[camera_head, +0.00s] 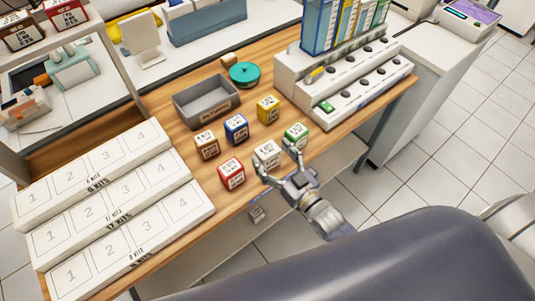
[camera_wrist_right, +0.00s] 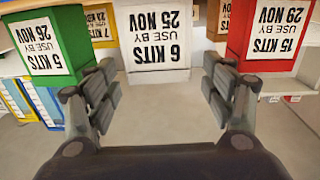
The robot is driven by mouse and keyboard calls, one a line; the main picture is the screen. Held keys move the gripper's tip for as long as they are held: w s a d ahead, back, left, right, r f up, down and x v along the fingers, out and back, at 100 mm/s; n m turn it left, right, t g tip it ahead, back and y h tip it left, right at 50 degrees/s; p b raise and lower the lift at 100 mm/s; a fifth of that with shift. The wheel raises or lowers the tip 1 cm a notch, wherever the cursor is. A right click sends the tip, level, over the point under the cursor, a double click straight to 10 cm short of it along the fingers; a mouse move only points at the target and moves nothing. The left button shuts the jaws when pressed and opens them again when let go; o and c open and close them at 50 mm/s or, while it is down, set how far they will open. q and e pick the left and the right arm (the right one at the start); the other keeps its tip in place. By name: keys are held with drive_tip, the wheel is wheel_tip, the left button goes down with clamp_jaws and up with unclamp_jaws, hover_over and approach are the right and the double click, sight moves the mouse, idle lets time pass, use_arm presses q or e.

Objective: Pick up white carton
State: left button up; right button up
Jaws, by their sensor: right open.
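The white carton (camera_head: 267,154) stands on the wooden table between the red carton (camera_head: 232,173) and the green carton (camera_head: 296,135). In the right wrist view the white carton (camera_wrist_right: 153,38) reads "6 KITS 25 NOV" and lies straight ahead, beyond the fingertips. My right gripper (camera_head: 278,165) is open at the table's front edge, its fingers spread toward the white carton. In the wrist view the right gripper's fingers (camera_wrist_right: 160,82) have nothing between them. My left gripper is not in view.
Blue (camera_head: 236,128), brown (camera_head: 207,145) and yellow (camera_head: 268,109) cartons stand behind. A grey bin (camera_head: 206,98) and a teal round item (camera_head: 249,73) are farther back. Numbered white racks (camera_head: 115,215) fill the left; a white stepped holder (camera_head: 345,85) stands right. Red and green cartons flank closely.

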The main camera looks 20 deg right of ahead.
sight(267, 149)
drive_tip(key=shift+x, duration=1.45)
drive_tip(key=c, duration=1.2)
drive_tip(key=shift+r, duration=5)
